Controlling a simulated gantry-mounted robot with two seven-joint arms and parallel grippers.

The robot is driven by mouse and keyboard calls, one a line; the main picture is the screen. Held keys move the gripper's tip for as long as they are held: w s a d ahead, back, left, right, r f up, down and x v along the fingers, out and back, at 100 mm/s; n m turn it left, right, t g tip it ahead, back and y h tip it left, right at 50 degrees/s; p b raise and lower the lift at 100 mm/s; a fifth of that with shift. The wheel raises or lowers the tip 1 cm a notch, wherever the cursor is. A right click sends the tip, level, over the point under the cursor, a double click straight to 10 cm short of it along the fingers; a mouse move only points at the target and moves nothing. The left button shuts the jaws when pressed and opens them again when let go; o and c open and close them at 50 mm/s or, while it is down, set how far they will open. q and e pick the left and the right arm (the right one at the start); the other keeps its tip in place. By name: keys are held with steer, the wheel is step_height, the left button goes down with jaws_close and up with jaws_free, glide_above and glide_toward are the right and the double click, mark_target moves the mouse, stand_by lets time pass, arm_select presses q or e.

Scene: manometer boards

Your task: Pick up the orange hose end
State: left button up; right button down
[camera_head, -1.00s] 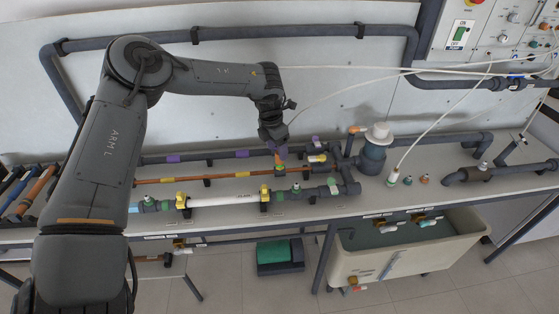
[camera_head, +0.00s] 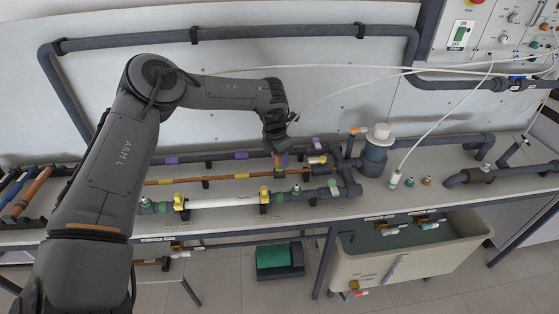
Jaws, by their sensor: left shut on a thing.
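My left gripper (camera_head: 280,150) points down over the pipe rows on the bench, just left of the middle of the view. It is shut on the orange hose end (camera_head: 277,160), which shows as a small orange piece at its fingertips. The fingers hide most of it. A thin pale hose (camera_head: 340,94) runs from the upper right down to the gripper. My right gripper is not in view.
A grey pot with a white lid (camera_head: 376,150) stands right of the gripper. Pipes with yellow valves (camera_head: 180,202) line the front. A beige tank (camera_head: 345,265) sits below.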

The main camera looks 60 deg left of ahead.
arm_select(q)
steer(key=shift+c, duration=0.7)
steer(key=shift+r, duration=0.15)
steer(key=shift+r, duration=0.55)
step_height(320, 180, up, 27)
steer(key=p, duration=0.8)
steer(key=shift+f, duration=0.15)
